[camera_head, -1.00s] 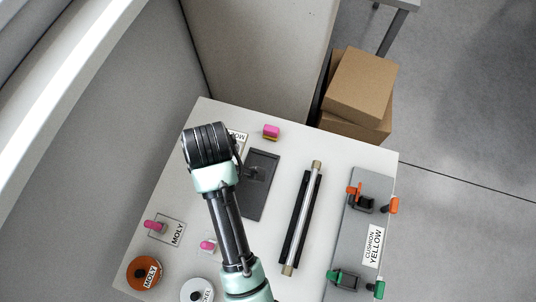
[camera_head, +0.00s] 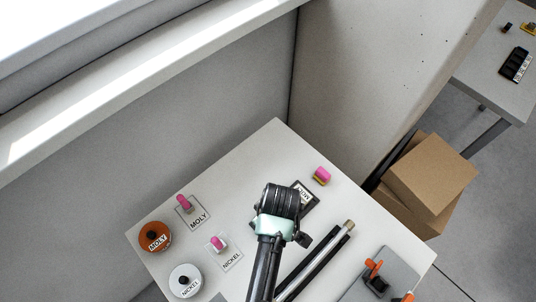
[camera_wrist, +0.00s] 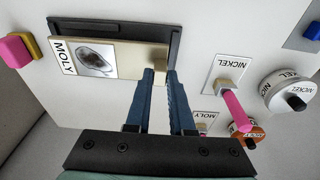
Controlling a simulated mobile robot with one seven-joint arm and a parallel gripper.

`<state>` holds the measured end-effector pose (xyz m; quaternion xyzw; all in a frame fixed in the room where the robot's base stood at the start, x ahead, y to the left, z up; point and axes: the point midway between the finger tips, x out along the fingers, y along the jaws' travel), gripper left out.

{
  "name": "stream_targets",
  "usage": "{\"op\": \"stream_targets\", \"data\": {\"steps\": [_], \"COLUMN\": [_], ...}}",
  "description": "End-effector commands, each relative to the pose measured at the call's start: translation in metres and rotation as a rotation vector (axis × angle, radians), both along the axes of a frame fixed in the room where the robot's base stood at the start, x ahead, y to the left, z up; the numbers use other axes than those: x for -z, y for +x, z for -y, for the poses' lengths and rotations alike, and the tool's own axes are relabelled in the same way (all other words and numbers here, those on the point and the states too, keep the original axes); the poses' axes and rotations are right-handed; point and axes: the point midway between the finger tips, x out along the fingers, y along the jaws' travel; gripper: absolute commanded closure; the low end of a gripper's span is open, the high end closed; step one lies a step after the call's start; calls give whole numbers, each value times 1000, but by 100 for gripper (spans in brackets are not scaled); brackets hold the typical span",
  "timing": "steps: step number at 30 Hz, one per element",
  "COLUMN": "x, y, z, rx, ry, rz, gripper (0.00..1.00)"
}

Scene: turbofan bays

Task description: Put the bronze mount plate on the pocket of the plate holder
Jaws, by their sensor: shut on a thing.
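The bronze mount plate (camera_wrist: 128,61) is a flat tan plate with a MOLY label at its left end, a dark oval picture and a raised block at its right end. My gripper (camera_wrist: 160,75) is shut on that block, with its blue fingers pointing at it. The dark plate holder (camera_wrist: 112,25) shows as a black frame along the plate's far side and right end. The plate overlaps the holder; I cannot tell whether it lies flat in the pocket. In the head view my wrist hides most of the holder and plate.
A pink and yellow block (camera_head: 321,176) stands near the far table edge. To the left are pink-handled MOLY (camera_head: 191,213) and NICKEL (camera_head: 222,252) cards, an orange MOLY spool (camera_head: 155,236) and a white NICKEL spool (camera_head: 186,281). A long rod (camera_head: 318,262) and grey board (camera_head: 392,262) lie right.

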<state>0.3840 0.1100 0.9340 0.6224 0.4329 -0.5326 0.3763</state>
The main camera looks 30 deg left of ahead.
Motion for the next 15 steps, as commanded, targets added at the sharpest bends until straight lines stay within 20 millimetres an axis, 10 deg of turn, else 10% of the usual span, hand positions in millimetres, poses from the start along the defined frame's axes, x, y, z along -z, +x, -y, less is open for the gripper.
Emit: {"op": "stream_targets", "data": {"steps": [15], "x": [21], "y": [2], "z": [0], "rx": [-1], "ry": [1], "rz": [6], "gripper": [100]}}
